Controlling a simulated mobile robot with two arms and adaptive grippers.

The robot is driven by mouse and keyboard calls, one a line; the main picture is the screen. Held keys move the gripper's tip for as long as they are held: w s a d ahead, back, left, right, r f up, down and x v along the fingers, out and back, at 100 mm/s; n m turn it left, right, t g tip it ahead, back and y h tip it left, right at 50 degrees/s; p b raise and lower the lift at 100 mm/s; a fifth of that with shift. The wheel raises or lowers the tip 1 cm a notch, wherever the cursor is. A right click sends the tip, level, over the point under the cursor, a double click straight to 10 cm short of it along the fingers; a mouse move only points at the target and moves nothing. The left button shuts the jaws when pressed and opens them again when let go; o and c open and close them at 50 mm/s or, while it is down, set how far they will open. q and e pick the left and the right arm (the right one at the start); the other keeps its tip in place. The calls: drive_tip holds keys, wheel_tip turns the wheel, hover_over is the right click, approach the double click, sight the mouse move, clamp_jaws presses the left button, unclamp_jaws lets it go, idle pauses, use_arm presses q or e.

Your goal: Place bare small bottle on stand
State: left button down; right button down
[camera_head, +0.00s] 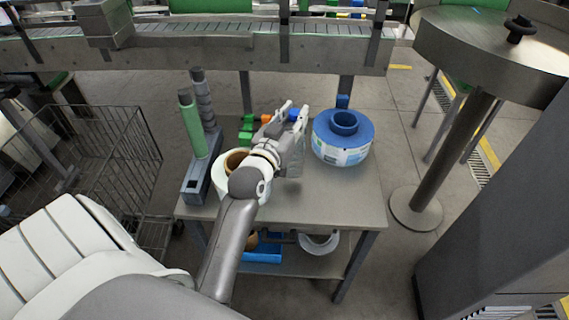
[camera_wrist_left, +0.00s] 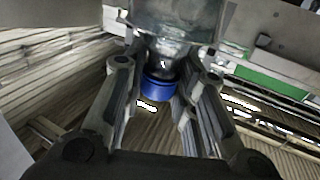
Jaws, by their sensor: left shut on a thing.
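My left gripper (camera_head: 298,118) is over the grey work table (camera_head: 335,205), at the end of my arm. In the left wrist view the gripper (camera_wrist_left: 165,100) is shut on a clear small bottle (camera_wrist_left: 175,22) with a blue cap (camera_wrist_left: 158,88). The cap sits between the fingers and the clear body extends past them. No label shows on the visible part of the bottle. In the head view the bottle is hard to make out against the gripper. No stand can be told for sure. My right gripper is not in view.
A conveyor (camera_head: 200,52) runs behind. A round metal table (camera_head: 480,45) stands right.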

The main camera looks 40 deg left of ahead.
use_arm(q)
drive_tip(key=w+a+r+n+y+b, duration=0.25)
drive_tip(key=w+a+r, duration=0.3)
drive_tip(key=a, duration=0.55)
wheel_tip(320, 180, down, 10)
drive_tip(key=p, duration=0.1)
drive_tip(key=shift+w+g, duration=0.3)
drive_tip(key=shift+w, duration=0.15)
drive_tip(key=shift+m+y, duration=0.25)
drive_tip(key=c, duration=1.6)
unclamp_jaws()
drive_tip(key=shift+d+f, duration=0.1)
drive_tip(key=shift+f, duration=0.05)
drive_tip(key=o, duration=0.4)
drive_tip(key=shift+s, duration=0.1)
drive_tip(key=shift+o, duration=0.2)
